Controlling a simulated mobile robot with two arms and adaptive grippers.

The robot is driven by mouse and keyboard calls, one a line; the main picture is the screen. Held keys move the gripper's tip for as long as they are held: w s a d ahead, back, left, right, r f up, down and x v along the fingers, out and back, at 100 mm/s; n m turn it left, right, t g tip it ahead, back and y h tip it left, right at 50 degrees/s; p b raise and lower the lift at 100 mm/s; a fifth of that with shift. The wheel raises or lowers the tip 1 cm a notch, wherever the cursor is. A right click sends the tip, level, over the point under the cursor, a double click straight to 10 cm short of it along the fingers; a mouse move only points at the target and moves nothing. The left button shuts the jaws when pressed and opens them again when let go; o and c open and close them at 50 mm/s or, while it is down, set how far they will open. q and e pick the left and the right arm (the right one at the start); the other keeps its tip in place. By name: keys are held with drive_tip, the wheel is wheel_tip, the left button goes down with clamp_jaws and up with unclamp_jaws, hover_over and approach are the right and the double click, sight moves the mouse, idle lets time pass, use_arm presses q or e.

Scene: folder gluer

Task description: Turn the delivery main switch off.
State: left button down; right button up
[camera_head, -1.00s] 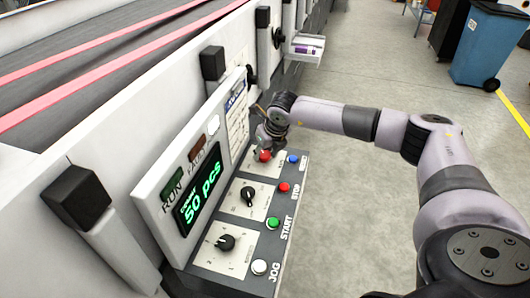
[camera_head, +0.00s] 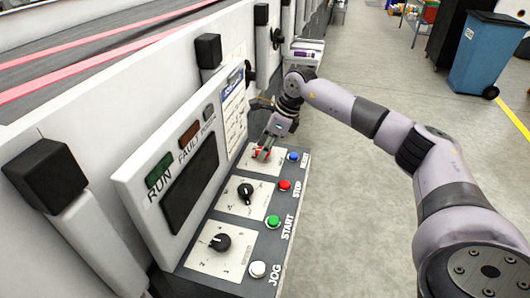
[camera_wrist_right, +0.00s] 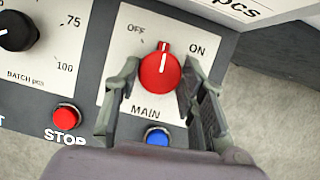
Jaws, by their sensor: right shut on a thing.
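The delivery main switch is a red rotary knob (camera_wrist_right: 159,72) on a white plate marked OFF, ON and MAIN. Its white pointer line points up in the right wrist view, between the OFF and ON labels. My right gripper (camera_wrist_right: 160,88) has a finger on each side of the knob and is shut on it. In the head view my right gripper (camera_head: 263,150) reaches down to the far end of the control panel and partly hides the knob. My left gripper is not in view.
The display (camera_head: 191,187) is dark. Close to the gripper are a blue button (camera_head: 293,156) and the red STOP button (camera_head: 285,185). The green START button (camera_head: 273,222), white JOG button (camera_head: 258,269) and two black knobs lie nearer. Open floor is at right.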

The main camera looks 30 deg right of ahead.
drive_tip(key=n, duration=0.2)
drive_tip(key=n+g+b, duration=0.1)
drive_tip(key=shift+w+d+n+y, duration=0.1)
drive_tip(key=shift+w+n+y, duration=0.1)
drive_tip(key=shift+n+y, duration=0.2)
drive_tip(key=shift+w+n+g+b, duration=0.1)
drive_tip(key=shift+n+g+b, duration=0.65)
drive_tip(key=shift+n, duration=1.25)
drive_tip(key=shift+r, duration=0.1)
drive_tip(key=o, duration=1.1)
drive_tip(key=shift+d, duration=0.1)
drive_tip(key=v, duration=1.1)
drive_tip(key=shift+w+d+r, duration=0.2)
drive_tip(key=shift+d+r, duration=0.1)
drive_tip(key=shift+r, duration=0.05)
drive_tip(key=shift+g, duration=0.25)
